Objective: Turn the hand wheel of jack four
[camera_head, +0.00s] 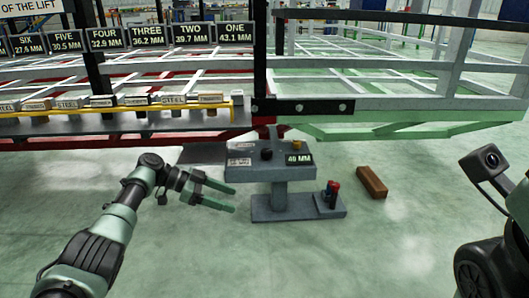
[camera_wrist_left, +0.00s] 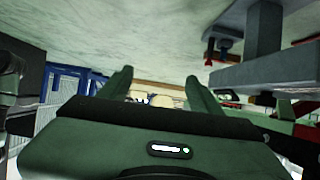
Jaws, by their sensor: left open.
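The sign for jack four (camera_head: 109,37) reads FOUR 32.9 MM and hangs in the row of signs at the upper left of the head view. I cannot make out a hand wheel under it. My left gripper (camera_head: 233,199) is open and empty, its two green fingers pointing right, beside the left of a grey pedestal. In the left wrist view, both fingers (camera_wrist_left: 162,88) stand apart with nothing held between them. My right arm (camera_head: 518,205) shows at the right edge, but I do not make out its gripper.
The grey pedestal (camera_head: 258,173) bears a black knob, a yellow button and a 40 MM display (camera_head: 299,159). A red-topped item (camera_head: 331,192) sits on its base. A brown block (camera_head: 372,182) lies on the floor.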

